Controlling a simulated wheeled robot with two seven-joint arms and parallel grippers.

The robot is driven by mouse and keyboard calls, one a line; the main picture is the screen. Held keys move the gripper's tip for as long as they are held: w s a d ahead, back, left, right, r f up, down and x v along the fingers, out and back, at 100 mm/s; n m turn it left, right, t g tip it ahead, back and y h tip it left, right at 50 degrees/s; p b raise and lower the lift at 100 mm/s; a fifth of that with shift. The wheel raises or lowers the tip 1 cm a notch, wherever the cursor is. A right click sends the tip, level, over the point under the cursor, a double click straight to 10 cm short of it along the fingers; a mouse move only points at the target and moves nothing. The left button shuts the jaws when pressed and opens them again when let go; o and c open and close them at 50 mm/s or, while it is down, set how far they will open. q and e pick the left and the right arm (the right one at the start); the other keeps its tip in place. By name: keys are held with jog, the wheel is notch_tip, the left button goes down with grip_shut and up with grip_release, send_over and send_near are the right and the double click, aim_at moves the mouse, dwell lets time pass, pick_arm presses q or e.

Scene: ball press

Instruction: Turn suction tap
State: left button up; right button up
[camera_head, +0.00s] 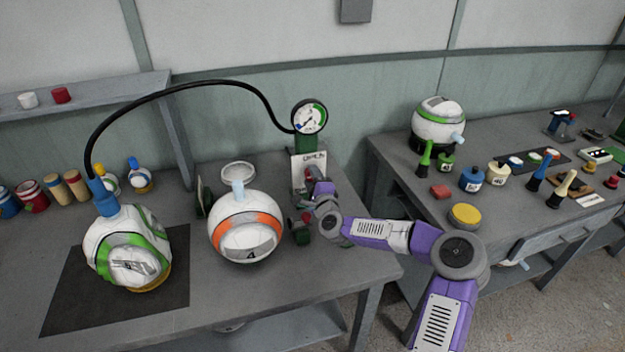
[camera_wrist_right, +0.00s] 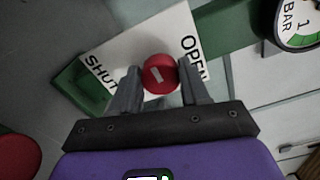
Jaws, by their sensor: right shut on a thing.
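The suction tap is a red round knob (camera_wrist_right: 160,74) on a white plate (camera_wrist_right: 185,35) marked SHUT and OPEN, on a green post. My right gripper (camera_wrist_right: 158,85) has a finger on each side of the knob and is shut on it. In the head view the right gripper (camera_head: 312,180) reaches the plate (camera_head: 309,162) from the right and hides most of the knob. Above it the round gauge (camera_head: 309,117) has a white and green face; it also shows in the right wrist view (camera_wrist_right: 298,22). My left gripper is not in view.
A black hose (camera_head: 190,88) arches from the gauge to a white and green ball (camera_head: 128,246) on a dark mat (camera_head: 70,300). A white and orange ball (camera_head: 246,228) stands left of my right arm. A second table (camera_head: 400,165) at right holds stamps and jars.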

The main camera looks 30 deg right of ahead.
dwell(0.4)
jog(key=o, duration=1.1)
jog(key=shift+c, duration=0.2)
jog(key=shift+s, duration=0.1)
jog(key=p+v, duration=0.1)
jog(key=v, duration=0.6)
jog(key=shift+s, duration=0.2)
jog(key=shift+r, duration=0.15)
